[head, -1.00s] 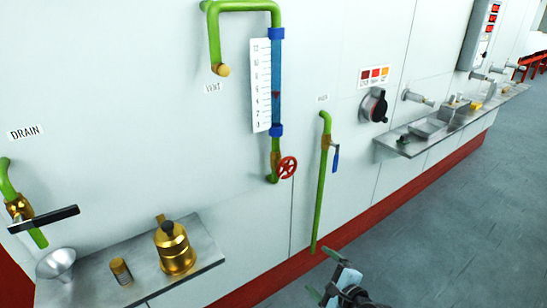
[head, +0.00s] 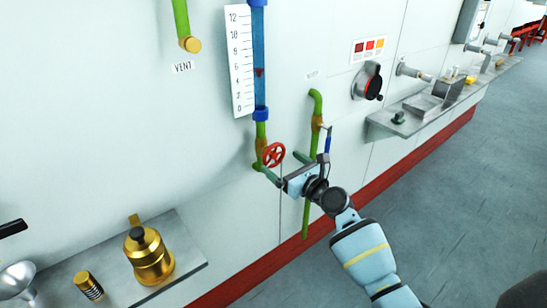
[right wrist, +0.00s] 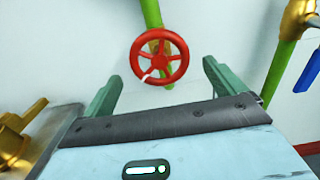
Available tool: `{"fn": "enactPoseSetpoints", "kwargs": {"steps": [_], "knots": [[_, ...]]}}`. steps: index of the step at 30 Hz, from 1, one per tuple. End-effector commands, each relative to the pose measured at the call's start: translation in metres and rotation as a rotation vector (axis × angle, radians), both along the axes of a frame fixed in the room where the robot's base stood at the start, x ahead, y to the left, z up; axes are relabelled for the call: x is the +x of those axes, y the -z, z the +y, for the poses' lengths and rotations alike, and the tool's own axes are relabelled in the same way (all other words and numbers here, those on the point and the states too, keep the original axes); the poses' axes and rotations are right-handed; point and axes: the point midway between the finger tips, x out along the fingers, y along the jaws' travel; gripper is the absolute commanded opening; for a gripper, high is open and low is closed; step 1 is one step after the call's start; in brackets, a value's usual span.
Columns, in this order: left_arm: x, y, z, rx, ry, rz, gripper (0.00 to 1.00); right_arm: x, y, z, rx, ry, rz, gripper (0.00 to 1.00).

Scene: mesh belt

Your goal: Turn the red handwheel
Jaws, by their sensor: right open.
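The red handwheel (head: 274,155) is a small spoked wheel on the green pipe below the sight glass. In the right wrist view the handwheel (right wrist: 160,56) shows whole, face on, with a white mark low on its rim. My right gripper (head: 283,165) is open, with green fingers, just in front of and slightly below the wheel. In the right wrist view its fingertips (right wrist: 161,77) stand left and right of the wheel, with the wheel beyond them. I see no contact. My left gripper is not in view.
A green pipe (head: 308,205) with a blue-handled valve (head: 327,142) runs close behind and right of my right gripper. A shelf (head: 185,262) with a brass oil can (head: 149,258) is lower left.

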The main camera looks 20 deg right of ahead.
Motion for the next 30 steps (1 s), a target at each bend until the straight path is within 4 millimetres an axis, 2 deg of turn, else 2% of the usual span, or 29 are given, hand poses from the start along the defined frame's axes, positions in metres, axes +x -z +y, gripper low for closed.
{"fn": "enactPoseSetpoints", "kwargs": {"steps": [3,9,15,23,26,30], "knots": [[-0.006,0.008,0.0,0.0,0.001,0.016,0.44,0.016,0.004,0.006,0.001,0.0,0.004,0.95],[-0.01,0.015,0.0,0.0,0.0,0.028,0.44,0.036,0.004,0.014,0.0,0.0,0.003,0.95],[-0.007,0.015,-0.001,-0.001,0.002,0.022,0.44,0.045,0.002,0.017,-0.001,0.0,0.002,0.95],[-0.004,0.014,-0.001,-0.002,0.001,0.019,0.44,0.046,0.0,0.017,-0.001,0.0,0.0,0.95],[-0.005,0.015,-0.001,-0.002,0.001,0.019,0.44,0.046,0.0,0.017,-0.001,0.0,0.0,0.86],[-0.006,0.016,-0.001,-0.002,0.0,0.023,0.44,0.046,0.001,0.017,-0.001,0.0,0.0,0.68]]}}
